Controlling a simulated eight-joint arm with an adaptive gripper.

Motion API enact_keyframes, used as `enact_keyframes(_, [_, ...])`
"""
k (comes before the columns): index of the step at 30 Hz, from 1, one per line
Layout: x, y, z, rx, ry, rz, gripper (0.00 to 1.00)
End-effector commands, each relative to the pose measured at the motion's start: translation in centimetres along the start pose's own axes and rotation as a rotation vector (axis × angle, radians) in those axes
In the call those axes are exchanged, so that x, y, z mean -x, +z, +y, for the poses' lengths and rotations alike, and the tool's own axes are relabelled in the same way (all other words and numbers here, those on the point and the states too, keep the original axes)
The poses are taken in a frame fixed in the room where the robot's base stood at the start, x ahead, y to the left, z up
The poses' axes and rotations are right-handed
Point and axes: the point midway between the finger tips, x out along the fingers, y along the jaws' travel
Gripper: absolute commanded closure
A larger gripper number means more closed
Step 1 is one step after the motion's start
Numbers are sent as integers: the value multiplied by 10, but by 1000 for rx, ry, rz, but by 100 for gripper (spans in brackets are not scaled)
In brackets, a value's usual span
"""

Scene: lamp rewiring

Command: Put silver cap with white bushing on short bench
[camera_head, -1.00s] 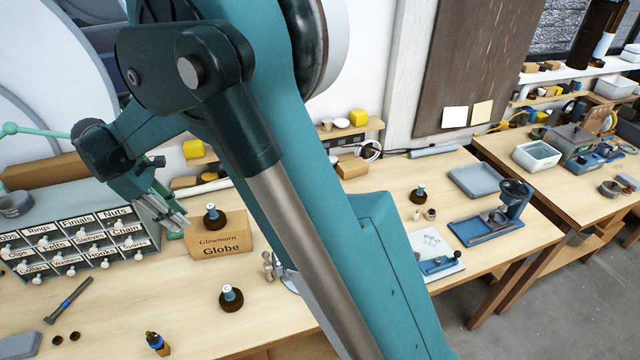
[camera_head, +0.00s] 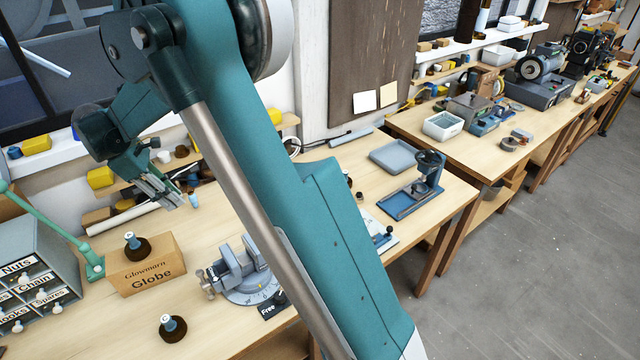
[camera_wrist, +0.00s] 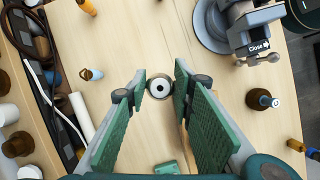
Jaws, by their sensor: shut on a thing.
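My gripper (camera_head: 176,197) is above the near wooden bench, right of and behind the Globe box. In the wrist view its green-padded fingers (camera_wrist: 162,84) are shut on a small round silver cap with a white ring and dark centre (camera_wrist: 160,88), which fits the silver cap with white bushing. The cap is too small to make out in the head view. The near bench (camera_head: 215,335) and a farther bench (camera_head: 460,150) to its right both show. I cannot tell which is the short bench.
A vise (camera_head: 245,270) stands right of the Globe box (camera_head: 145,275), which carries a dark fitting (camera_head: 137,247). A similar fitting (camera_head: 172,328) stands in front. A blue stand (camera_head: 425,180) and grey tray (camera_head: 398,156) are at the right. My arm hides part of the bench.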

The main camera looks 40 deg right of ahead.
Motion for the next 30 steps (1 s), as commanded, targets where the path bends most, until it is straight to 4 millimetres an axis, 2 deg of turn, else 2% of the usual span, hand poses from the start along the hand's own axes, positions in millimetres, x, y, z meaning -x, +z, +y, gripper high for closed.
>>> enact_keyframes(6, [-37, 49, 37, 23, 10, 0, 89])
enact_keyframes(15, [-86, 119, 77, 60, 25, 0, 89])
enact_keyframes(30, [-167, 240, 122, 123, 52, 0, 89])
